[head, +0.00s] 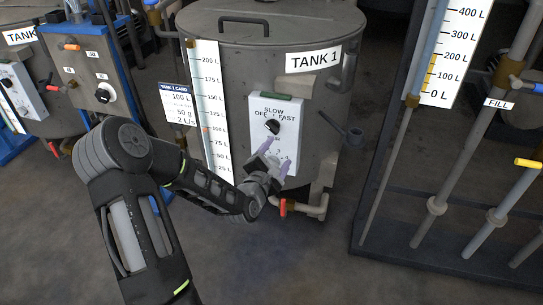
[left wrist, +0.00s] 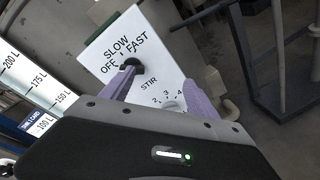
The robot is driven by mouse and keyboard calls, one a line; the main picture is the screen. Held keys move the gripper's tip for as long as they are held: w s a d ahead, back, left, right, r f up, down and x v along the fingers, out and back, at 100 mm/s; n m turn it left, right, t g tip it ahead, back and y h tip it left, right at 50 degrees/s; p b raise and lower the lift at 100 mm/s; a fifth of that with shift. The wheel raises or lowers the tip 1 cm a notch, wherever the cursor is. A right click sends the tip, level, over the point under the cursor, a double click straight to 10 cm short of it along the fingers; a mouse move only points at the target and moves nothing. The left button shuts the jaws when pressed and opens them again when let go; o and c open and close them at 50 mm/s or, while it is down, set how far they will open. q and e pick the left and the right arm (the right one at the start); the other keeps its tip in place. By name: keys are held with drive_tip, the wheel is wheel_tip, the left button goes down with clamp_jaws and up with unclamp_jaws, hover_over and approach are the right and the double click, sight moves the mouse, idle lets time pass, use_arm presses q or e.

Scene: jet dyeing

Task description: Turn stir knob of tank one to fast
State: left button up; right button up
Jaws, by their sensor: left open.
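Tank one (head: 310,90) is a grey steel drum labelled TANK 1. Its white panel (head: 290,110) carries the black stir knob (head: 272,127), with SLOW, OFF and FAST printed around it. The knob's setting is too small to read surely. My left gripper (head: 276,157) is open in front of the panel, just below the knob. In the left wrist view, the purple fingers are spread, and the stir knob (left wrist: 130,64) shows at the tip of the left-hand finger, not centred between them. Whether they touch cannot be told. My right gripper is out of view.
A numbered dial (left wrist: 170,106) sits lower on the same panel, partly behind the fingers. A red-handled valve (head: 283,207) is below the panel, and a grey lever (head: 354,134) sticks out to its right. The tank 1 card (head: 178,105) hangs left of the level scale.

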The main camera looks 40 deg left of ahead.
sight(272, 129)
use_arm(q)
drive_tip(key=a+n, duration=0.1)
drive_tip(key=a+r+y, duration=0.1)
drive_tip(key=a, duration=0.1)
drive_tip(key=a+r+n+t+b, duration=0.1)
drive_tip(key=shift+s+a+n+y, duration=0.15)
drive_tip(key=shift+s+n+y, duration=0.15)
drive_tip(key=shift+s, duration=0.05)
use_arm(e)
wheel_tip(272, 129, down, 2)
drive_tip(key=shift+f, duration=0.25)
use_arm(q)
drive_tip(key=b+x, duration=0.1)
drive_tip(key=x, duration=0.6)
drive_tip(key=shift+w+a+f, duration=0.1)
drive_tip(key=shift+w, duration=0.3)
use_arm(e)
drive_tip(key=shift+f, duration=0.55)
use_arm(q)
drive_tip(key=shift+c, duration=0.6)
drive_tip(key=c, duration=1.2)
drive_tip(key=shift+c, duration=0.2)
